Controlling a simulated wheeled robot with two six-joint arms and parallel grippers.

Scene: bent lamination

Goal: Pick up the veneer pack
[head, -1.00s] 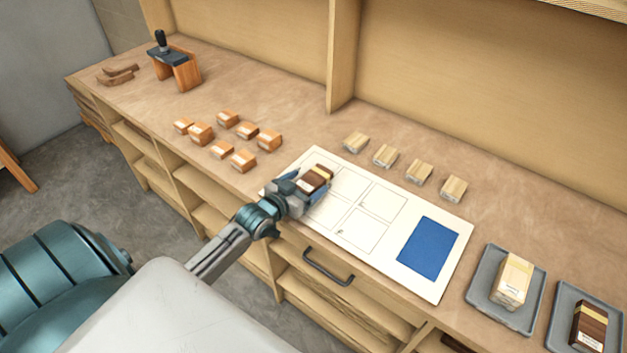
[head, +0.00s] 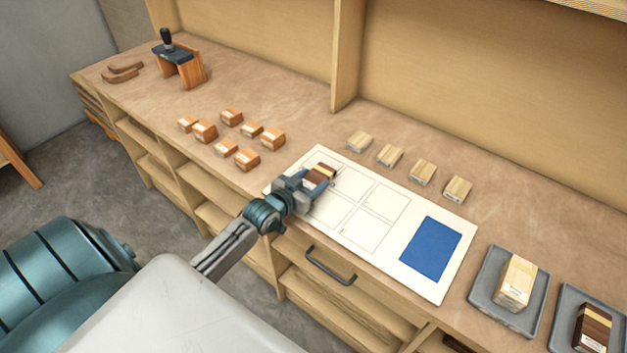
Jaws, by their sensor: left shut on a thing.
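A small veneer pack (head: 322,170), dark brown with a pale stripe, is at the upper left part of the white board (head: 385,262) in the head view. My left gripper (head: 312,182) reaches in from the lower left and is shut on this pack. The gripper hides the pack's near side and underside, so I cannot tell whether it touches the board. My right gripper is not in view.
The board has outlined boxes and a blue rectangle (head: 431,248). Several orange-brown blocks (head: 246,158) lie left, several pale blocks (head: 422,172) behind. Grey trays (head: 483,296) at right hold a pale pack (head: 516,282) and a dark pack (head: 592,327). A press-like stand (head: 180,65) is far left.

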